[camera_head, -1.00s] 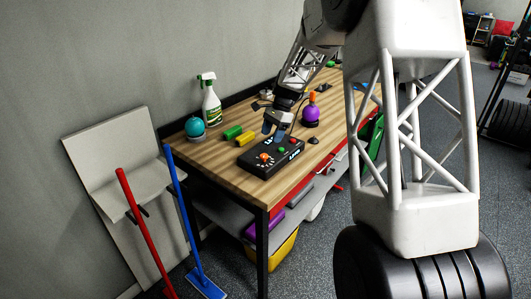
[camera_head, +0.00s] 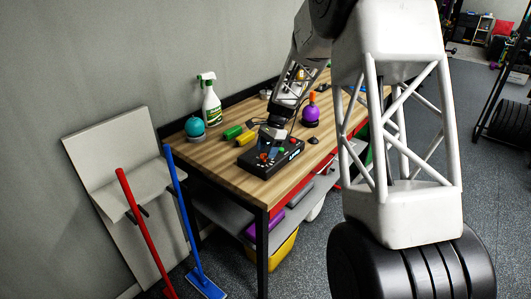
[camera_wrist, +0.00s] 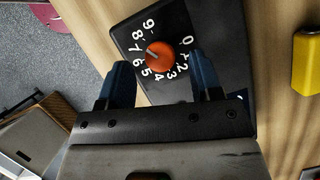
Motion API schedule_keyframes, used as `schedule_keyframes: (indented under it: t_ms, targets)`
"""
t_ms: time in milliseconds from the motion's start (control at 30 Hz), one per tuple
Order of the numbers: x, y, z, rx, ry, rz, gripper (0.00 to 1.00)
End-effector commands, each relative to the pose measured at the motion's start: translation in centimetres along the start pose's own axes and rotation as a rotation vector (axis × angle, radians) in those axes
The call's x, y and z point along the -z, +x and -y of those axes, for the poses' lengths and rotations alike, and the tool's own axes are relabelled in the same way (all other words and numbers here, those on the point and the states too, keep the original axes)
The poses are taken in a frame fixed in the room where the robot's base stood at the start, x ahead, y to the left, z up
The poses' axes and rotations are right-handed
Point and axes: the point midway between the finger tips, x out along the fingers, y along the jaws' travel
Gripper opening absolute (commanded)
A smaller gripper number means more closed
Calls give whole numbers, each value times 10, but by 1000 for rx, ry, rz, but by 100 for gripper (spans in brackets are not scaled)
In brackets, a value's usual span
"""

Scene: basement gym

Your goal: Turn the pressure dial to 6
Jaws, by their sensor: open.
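The pressure dial is an orange-red round knob (camera_wrist: 160,55) on a black control box (camera_head: 285,155) on the workbench. White numbers 0 to 9 ring the knob in the wrist view. In the head view my gripper (camera_head: 269,155) is low over the box and partly hides the dial.
A yellow block (camera_wrist: 307,65) lies beside the box. The bench's front left is clear.

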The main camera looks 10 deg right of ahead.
Motion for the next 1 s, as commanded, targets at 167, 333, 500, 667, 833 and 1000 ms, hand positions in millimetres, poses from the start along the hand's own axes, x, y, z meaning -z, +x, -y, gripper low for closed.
schedule_keyframes:
  t_ms: [167, 333, 500, 667, 833, 1000]
  targets:
    - [0, 12, 0, -2, 0, 1, 59]
    - [0, 14, 0, -1, 0, 0, 59]
    - [0, 14, 0, -1, 0, 0, 59]
    - [0, 14, 0, -1, 0, 0, 36]
    - [0, 14, 0, -1, 0, 0, 10]
    - [0, 14, 0, -3, -4, 0, 10]
